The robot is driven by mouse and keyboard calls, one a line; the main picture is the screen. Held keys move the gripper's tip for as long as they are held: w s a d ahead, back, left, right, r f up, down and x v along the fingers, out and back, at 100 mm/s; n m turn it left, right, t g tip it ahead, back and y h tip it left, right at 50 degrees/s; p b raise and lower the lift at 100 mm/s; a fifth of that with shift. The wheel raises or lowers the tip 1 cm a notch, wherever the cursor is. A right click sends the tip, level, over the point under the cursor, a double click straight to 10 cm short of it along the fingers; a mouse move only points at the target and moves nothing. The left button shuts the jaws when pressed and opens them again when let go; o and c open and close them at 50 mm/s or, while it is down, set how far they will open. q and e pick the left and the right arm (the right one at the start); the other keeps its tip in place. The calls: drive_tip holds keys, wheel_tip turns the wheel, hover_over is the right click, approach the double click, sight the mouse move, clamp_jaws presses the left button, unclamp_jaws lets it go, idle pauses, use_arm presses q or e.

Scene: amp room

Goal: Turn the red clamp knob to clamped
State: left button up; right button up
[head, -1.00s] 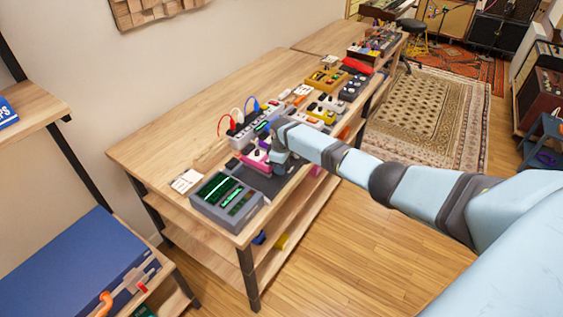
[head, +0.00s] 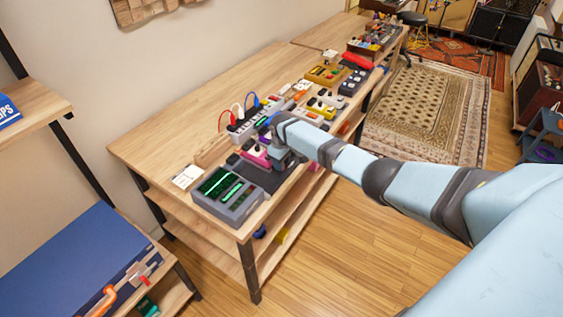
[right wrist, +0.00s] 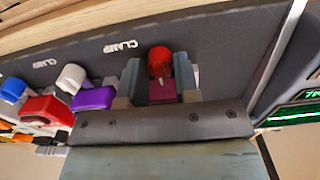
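The red clamp knob (right wrist: 159,63) stands on a dark magenta base in the right wrist view, beside a white CLAMP label (right wrist: 121,46) on a dark panel. My right gripper (right wrist: 157,76) has one finger on each side of the knob. The fingers are apart, with a narrow gap at the left finger; I cannot tell whether the right finger touches. In the head view my right gripper (head: 286,161) is low over the near end of the bench, and the knob is hidden behind it. My left gripper is not in view.
A white knob (right wrist: 72,77) and a blue knob (right wrist: 13,89) stand left of the gripper. A grey device with green screens (head: 228,196) is on the near end of the wooden bench (head: 180,135). Pedals and coloured cables lie farther along.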

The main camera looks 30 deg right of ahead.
drive_tip(key=shift+r, duration=0.15)
drive_tip(key=shift+r, duration=0.3)
wheel_tip(320, 180, up, 13)
idle(0.3)
drive_tip(key=shift+a+f, duration=0.1)
idle(0.3)
